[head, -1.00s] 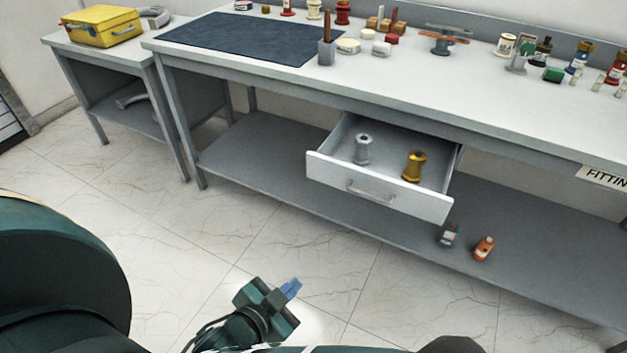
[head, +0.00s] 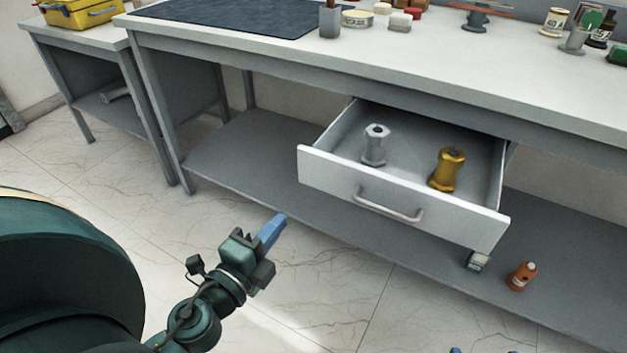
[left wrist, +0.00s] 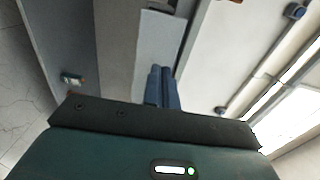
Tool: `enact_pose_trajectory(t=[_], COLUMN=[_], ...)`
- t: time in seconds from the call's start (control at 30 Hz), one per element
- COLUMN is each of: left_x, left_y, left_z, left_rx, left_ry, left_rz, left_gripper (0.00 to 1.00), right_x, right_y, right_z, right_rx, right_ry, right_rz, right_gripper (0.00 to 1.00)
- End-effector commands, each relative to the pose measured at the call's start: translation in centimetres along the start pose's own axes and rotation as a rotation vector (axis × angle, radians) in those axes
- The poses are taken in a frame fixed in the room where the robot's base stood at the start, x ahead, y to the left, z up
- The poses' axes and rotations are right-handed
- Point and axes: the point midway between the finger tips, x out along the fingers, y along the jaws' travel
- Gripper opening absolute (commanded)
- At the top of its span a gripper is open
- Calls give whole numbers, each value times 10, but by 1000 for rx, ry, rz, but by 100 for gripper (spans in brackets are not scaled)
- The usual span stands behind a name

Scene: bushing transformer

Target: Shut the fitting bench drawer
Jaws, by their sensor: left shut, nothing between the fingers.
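The fitting bench drawer (head: 450,222) stands pulled out below the bench top in the head view. Its white front carries a grey bar handle (head: 388,206). A silver fitting (head: 375,146) and a brass-coloured fitting (head: 446,169) stand upright inside it. My left gripper (head: 272,231) is shut and empty, in front of the drawer and to the left of its front, apart from it. Its blue fingers also show together in the left wrist view (left wrist: 162,88). Two separated blue tips of my right gripper (head: 468,351) just show at the bottom edge; the rest is cut off.
The bench top (head: 400,62) holds a dark mat (head: 230,14) and several small items. An orange bottle (head: 521,276) stands on the lower shelf (head: 250,150), right of the drawer. A side table with a yellow box (head: 82,12) is at left. The floor before the drawer is clear.

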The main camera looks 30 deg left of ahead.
Motion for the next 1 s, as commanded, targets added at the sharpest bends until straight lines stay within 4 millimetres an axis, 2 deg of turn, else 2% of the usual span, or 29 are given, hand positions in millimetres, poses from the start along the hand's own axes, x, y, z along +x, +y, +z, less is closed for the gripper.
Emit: enact_pose_trajectory(t=[0.03,0.23,0.6,0.8,1.0], left_x=[8,43,108,126,130], left_y=[-6,-8,-4,-2,-1], left_z=[0,0,1,0,0], left_rx=[1,1,-1,-2,-2], left_ry=[1,0,-2,-1,-1], left_rz=[-3,-3,-1,1,1], left_gripper=[0,0,0,0,0], right_x=[-5,-17,-31,-32,-30], right_y=[1,7,14,15,14], right_z=[-9,-27,-46,-46,-38], right_rx=[11,57,110,118,120], right_ry=[4,24,52,46,27], right_rz=[5,26,50,51,49], right_gripper=[68,68,68,68,68])
